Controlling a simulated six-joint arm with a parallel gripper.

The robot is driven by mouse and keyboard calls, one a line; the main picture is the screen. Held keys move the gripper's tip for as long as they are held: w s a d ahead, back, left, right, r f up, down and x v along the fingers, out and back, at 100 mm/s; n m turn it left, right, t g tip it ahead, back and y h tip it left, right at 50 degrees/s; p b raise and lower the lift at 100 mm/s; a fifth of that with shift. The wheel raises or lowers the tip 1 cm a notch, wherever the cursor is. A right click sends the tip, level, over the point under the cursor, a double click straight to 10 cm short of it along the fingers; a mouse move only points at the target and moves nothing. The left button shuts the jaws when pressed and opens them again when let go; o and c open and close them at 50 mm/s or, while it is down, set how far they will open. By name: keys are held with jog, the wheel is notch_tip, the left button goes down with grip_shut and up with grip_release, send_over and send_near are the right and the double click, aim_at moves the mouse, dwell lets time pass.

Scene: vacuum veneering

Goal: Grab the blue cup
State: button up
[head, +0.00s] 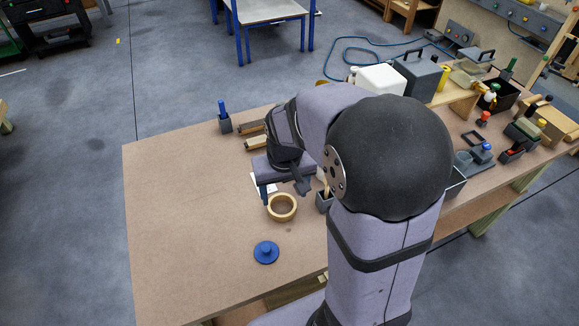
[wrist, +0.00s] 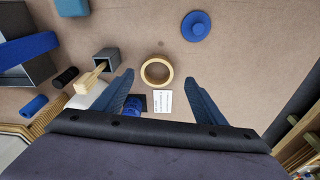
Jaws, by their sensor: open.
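A blue round disc with a raised knob (head: 266,251) lies on the bare front of the workbench. It also shows at the top of the wrist view (wrist: 196,26). A smaller blue round piece on a dark base (wrist: 134,105) sits by the left finger in the wrist view, partly hidden by the gripper. I cannot tell which of the two is the blue cup. My gripper (head: 284,191) is open and empty above the bench, fingers pointing down. A tan ring (head: 282,207) lies just in front of it, and the ring shows beyond the fingertips in the wrist view (wrist: 157,71).
A white card (wrist: 163,101) lies beside the tan ring. A dark holder with a wooden-handled tool (wrist: 107,60) stands close by. A dark holder with a blue-topped item (head: 224,122) stands at the back left. Boxes and tools crowd the right. The bench's left front is clear.

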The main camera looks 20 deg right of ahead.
jog(key=w+d+m+b, duration=0.1)
jog(key=w+d, duration=0.2)
jog(key=w, duration=0.2)
jog(key=w+d+f+m+t+h+b, duration=0.1)
jog(key=w+d, duration=0.2)
jog(key=w, duration=0.2)
jog(key=w+d+t+b, duration=0.1)
jog(key=w+d, duration=0.2)
jog(key=w, duration=0.3)
jog(key=shift+w+f+m+b, duration=0.1)
jog(key=shift+f+m+b, duration=0.3)
jog(key=shift+p+x, duration=1.75)
jog(key=shift+x, duration=1.85)
jog(key=shift+a, duration=0.15)
jog(key=shift+w, duration=0.1)
jog(key=c, duration=1.2)
